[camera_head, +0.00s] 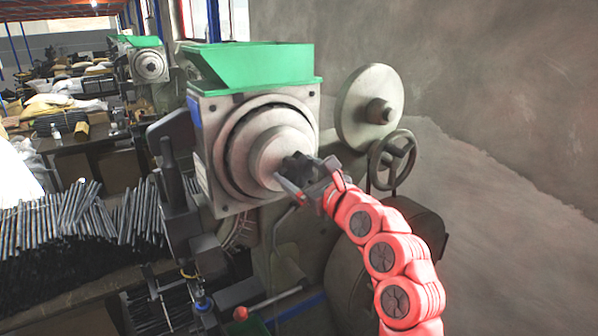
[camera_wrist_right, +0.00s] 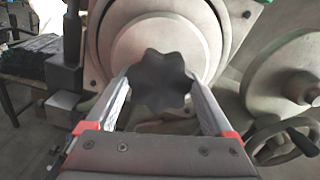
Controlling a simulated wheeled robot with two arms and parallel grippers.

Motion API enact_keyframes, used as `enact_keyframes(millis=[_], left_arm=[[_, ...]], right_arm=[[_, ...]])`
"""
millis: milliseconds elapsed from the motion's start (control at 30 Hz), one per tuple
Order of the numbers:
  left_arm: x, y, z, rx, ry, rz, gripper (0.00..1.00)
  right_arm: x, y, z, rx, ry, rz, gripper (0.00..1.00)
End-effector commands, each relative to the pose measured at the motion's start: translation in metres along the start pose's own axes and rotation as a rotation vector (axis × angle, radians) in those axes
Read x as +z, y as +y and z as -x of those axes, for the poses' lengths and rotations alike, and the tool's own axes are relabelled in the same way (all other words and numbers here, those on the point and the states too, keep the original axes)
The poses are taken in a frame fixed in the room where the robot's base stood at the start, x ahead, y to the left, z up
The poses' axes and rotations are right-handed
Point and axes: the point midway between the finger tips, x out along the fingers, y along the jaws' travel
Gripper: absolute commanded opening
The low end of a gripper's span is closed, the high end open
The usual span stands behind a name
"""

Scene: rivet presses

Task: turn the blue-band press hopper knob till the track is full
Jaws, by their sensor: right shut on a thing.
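The press (camera_head: 207,165) stands in the middle of the head view, with a green hopper (camera_head: 262,64) on top and a blue band at its left edge (camera_head: 194,110). A dark lobed knob (camera_head: 296,166) sits at the centre of its round stepped face. My right gripper (camera_head: 292,183) reaches in from the right and is shut on the knob. In the right wrist view the dark knob (camera_wrist_right: 162,80) lies between the two fingers of my right gripper (camera_wrist_right: 163,88). The track's fill cannot be made out. My left gripper is not in view.
A large grey disc (camera_head: 358,100) and a handwheel (camera_head: 393,160) stand right of the knob, close to my arm. Many dark rods (camera_head: 80,225) lie on a bench at the left. A second press with a green hopper (camera_head: 148,62) stands farther back. A bare wall is at the right.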

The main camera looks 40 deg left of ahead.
Motion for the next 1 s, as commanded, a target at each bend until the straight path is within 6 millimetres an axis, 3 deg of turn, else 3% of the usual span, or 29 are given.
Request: enact_keyframes(millis=[67, 467, 1000], left_arm=[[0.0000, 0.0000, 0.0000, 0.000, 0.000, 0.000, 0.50], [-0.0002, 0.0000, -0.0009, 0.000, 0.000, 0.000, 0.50], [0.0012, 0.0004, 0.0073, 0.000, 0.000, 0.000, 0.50]], right_arm=[[-0.0002, -0.0001, 0.0000, 0.000, 0.000, 0.000, 0.31], [-0.0007, 0.0000, 0.0000, 0.000, 0.002, 0.081, 0.31], [-0.0037, 0.0009, 0.0000, 0.000, 0.004, 0.546, 0.31]])
